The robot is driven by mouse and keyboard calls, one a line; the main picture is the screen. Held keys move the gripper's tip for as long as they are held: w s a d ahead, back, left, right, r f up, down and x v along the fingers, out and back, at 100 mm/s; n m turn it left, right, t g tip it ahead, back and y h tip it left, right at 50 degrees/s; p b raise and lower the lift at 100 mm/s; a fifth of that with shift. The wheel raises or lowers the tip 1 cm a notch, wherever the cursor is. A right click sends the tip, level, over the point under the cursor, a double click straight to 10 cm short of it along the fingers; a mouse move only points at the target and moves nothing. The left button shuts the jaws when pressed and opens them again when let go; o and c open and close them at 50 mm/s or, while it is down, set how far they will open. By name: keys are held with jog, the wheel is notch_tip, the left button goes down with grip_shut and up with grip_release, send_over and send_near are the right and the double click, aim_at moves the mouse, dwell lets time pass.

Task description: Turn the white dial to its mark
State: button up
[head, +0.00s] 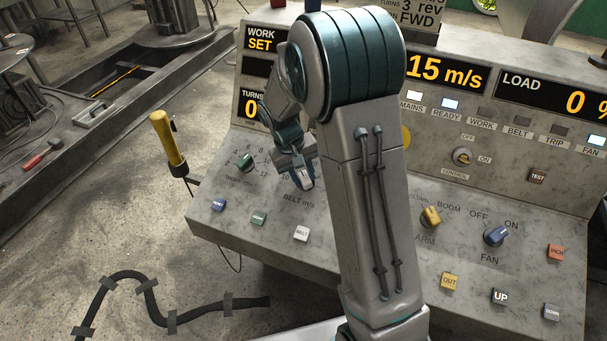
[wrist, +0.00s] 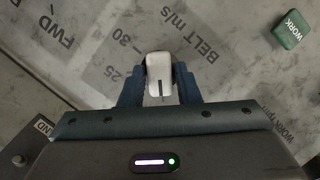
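The white dial (wrist: 159,68) shows in the wrist view, between the two blue fingers of my gripper (wrist: 160,84). The fingers lie close along both its sides and appear to grip it. A dark pointer line is on the dial's near end, toward my gripper body. The printed scale (wrist: 122,60) shows 25 and 30 to the left of the dial, with BELT m/s above it. I cannot make out the mark.
The console (head: 365,235) carries a green dial (head: 245,162) to the left, yellow (head: 431,216) and blue (head: 497,235) knobs to the right, and several push buttons. A display (head: 447,73) reads 15 m/s. A yellow-handled lever (head: 168,140) stands at the left edge.

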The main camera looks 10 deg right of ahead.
jog(key=shift+o, duration=0.9)
jog(key=s+v, duration=0.1)
jog(key=v, duration=1.2)
jog(key=shift+w+r+b, duration=0.35)
jog(key=shift+w+r, duration=0.1)
jog(key=s+d+t+y, duration=0.1)
jog(key=s+t, duration=0.1)
jog(key=s, duration=0.9)
jog(key=s+d+m+t+y, duration=0.1)
jog(key=s+d+y, duration=0.1)
jog(key=s, duration=0.9)
jog(key=shift+s+d+t, duration=0.25)
jog(key=shift+s+t, duration=0.05)
jog(key=shift+t, duration=0.1)
jog(key=shift+c, duration=0.4)
